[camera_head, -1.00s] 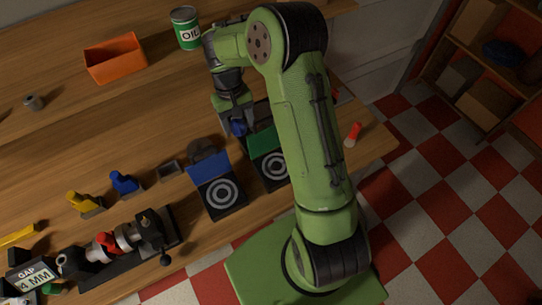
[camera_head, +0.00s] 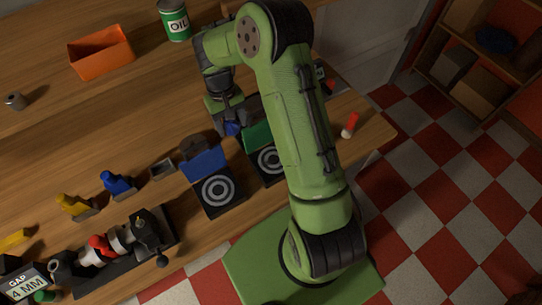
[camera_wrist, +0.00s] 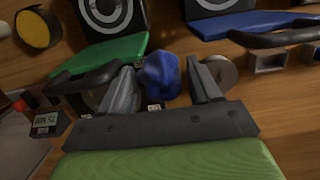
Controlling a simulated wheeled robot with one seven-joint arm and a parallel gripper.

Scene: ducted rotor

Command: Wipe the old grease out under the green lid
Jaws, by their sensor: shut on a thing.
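The green lid (camera_head: 257,135) stands open at the back of a dark box with a ringed target (camera_head: 269,160) on its front part. The wrist view shows the green lid (camera_wrist: 105,55) beyond my left finger, with a dark handle along its near edge. My gripper (camera_head: 229,122) is just left of the lid in the head view, above the bench. It is shut on a crumpled blue rag (camera_wrist: 160,78), which also shows small in the head view (camera_head: 232,129). The space under the lid and any grease are hidden.
A similar box with a blue lid (camera_head: 204,160) stands close on the left. A red-tipped cylinder (camera_head: 350,125) stands near the bench edge on the right. A small display (camera_wrist: 45,122), a round grey piece (camera_wrist: 222,72), an orange bin (camera_head: 101,53) and an oil can (camera_head: 174,20) are around.

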